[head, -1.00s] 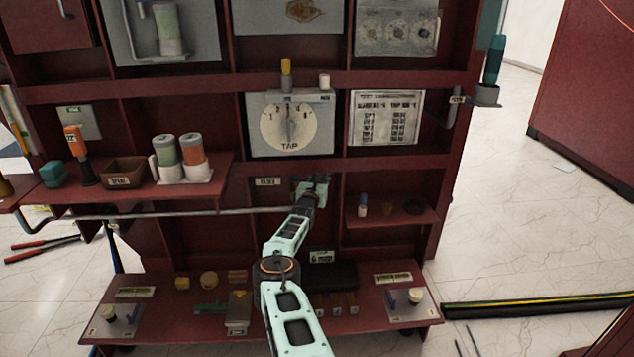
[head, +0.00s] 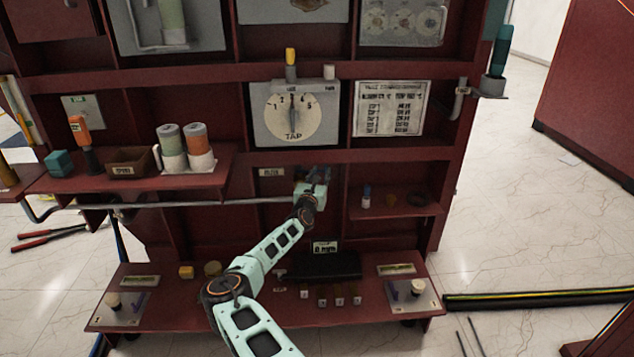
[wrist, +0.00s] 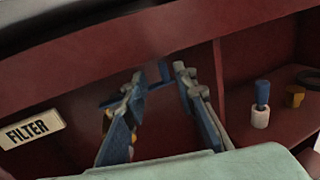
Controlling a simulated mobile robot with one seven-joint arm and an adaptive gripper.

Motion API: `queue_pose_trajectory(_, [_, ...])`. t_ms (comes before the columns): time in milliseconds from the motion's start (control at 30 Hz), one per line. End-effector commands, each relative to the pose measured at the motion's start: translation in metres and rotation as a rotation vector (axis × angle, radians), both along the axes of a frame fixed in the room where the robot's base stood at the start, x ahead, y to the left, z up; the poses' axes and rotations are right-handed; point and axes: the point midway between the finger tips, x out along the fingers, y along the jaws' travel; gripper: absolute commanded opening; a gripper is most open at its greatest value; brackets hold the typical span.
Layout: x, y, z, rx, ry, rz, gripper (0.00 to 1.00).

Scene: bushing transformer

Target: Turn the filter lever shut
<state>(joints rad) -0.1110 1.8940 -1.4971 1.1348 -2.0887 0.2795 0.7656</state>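The FILTER label (wrist: 30,130) is on the red panel at the left of the wrist view; it also shows in the head view (head: 271,172). Just right of it, a blue bar (wrist: 160,86), which looks like the filter lever, lies roughly crosswise. My gripper (wrist: 160,74) has its two fingers apart. The bar shows at the left finger and across part of the gap; I cannot tell whether it touches. Brassy parts behind the left finger are mostly hidden. In the head view my gripper (head: 316,174) is inside the cubby below the TAP dial and covers the lever.
A red shelf edge (wrist: 130,45) runs close above my fingers. A divider (wrist: 218,90) stands to their right, with a small blue-and-white bottle-like item (wrist: 261,105) beyond it. A grey pipe (head: 180,204) runs in from the left. The TAP dial (head: 294,116) is above.

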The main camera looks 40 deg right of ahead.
Motion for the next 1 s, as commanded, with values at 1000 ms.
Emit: queue_pose_trajectory(1000, [-0.031, 0.039, -0.001, 0.000, 0.001, 0.002, 0.26])
